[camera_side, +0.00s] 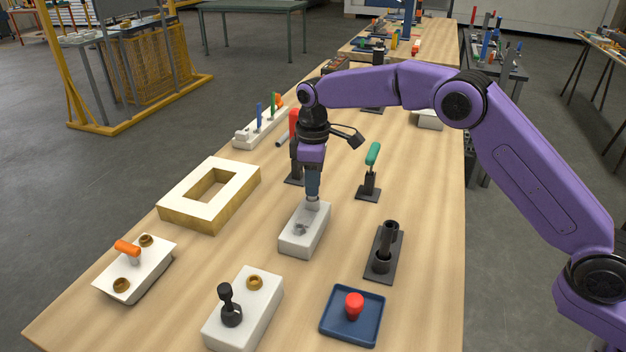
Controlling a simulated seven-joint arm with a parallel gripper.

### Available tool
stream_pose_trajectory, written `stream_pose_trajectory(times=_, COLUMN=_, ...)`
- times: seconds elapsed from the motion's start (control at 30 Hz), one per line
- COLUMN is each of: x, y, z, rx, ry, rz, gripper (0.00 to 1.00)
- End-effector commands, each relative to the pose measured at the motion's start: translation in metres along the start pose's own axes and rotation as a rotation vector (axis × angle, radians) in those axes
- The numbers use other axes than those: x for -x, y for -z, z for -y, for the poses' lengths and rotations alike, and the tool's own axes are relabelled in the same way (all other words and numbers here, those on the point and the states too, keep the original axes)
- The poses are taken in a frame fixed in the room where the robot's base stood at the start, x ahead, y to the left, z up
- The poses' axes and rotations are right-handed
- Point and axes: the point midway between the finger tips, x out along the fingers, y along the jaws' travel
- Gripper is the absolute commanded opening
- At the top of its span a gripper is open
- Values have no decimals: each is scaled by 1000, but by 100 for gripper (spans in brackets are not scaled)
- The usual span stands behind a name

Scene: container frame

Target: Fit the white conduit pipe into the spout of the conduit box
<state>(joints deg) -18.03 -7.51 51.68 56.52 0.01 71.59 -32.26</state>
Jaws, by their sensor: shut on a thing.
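My gripper (313,192) points straight down over the far end of a pale grey-white box (296,246), which looks like the conduit box. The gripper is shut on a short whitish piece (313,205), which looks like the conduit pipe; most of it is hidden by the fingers. Its lower end is at the box's far end, but I cannot tell whether it touches the box or sits in a spout. A small grey feature (300,229) shows on the box's top, too small to make out clearly.
A hollow wooden frame (178,209) lies to the left. A green-handled stand (370,180) and a black holder (381,265) stand to the right. In front are a white block with a black lever (258,305) and a blue tray (337,328) with a red knob.

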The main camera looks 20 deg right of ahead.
Motion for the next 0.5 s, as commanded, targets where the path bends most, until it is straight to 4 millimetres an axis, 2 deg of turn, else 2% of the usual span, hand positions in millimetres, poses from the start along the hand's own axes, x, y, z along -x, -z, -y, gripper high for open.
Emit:
stream_pose_trajectory(times=0.07, x=-5, y=0, z=0, rx=0, ry=3, rz=5, gripper=0)
stream_pose_trajectory(times=0.1, x=-5, y=-1, z=1, rx=0, ry=4, rz=6, gripper=30)
stream_pose_trajectory(times=0.17, x=-5, y=-1, z=1, rx=0, ry=4, rz=6, gripper=49)
stream_pose_trajectory(times=0.5, x=-1, y=0, z=0, rx=0, ry=2, rz=3, gripper=50)
